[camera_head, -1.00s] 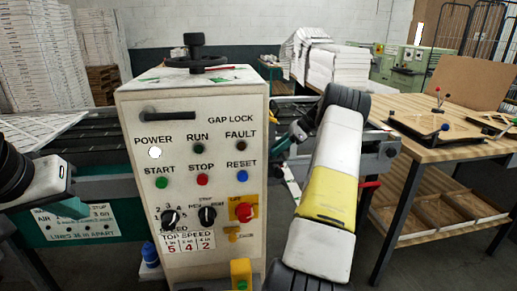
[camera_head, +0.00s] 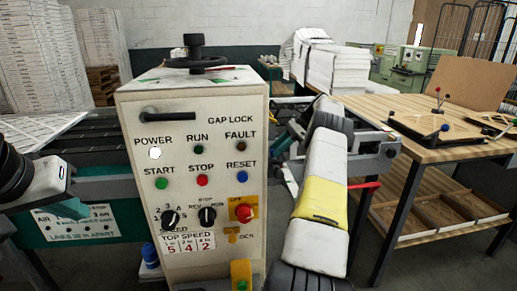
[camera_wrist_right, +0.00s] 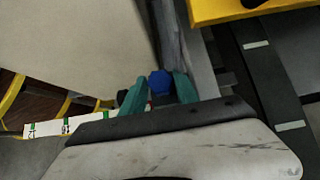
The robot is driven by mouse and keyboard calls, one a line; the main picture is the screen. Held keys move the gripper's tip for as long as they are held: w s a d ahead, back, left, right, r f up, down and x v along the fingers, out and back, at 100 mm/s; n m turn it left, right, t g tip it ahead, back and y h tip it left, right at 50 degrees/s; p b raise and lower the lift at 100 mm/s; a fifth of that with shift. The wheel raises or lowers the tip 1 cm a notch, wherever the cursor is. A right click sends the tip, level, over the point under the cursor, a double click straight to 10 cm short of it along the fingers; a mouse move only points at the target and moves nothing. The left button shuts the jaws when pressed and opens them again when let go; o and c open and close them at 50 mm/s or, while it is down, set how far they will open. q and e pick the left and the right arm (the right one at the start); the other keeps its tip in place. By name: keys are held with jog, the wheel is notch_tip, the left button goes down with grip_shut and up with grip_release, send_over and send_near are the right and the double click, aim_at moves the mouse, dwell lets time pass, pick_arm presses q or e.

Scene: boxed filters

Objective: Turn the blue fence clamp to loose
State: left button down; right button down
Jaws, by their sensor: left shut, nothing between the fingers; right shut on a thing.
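The blue fence clamp (camera_wrist_right: 160,82) shows in the right wrist view as a small blue knob between the teal fingertips. My right gripper (camera_wrist_right: 158,88) is shut on it, with one finger on each side. In the head view my right gripper (camera_head: 283,142) is partly hidden behind the control cabinet's right edge and my forearm, and I cannot make out the clamp there. My left gripper (camera_head: 72,208) is shut and empty at the left, in front of the green machine panel. I cannot read the clamp's turn from these views.
The white control cabinet (camera_head: 200,115) with buttons and dials stands in the middle, close to my right arm. A wooden workbench (camera_head: 455,150) is at the right. A red lever (camera_head: 365,185) sticks out beside my right forearm. Paper stacks stand behind.

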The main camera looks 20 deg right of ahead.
jog(key=c, duration=0.9)
grip_release()
jog(key=shift+r+m+t, duration=0.1)
jog(key=shift+m+t, duration=0.2)
jog(key=shift+m, duration=0.1)
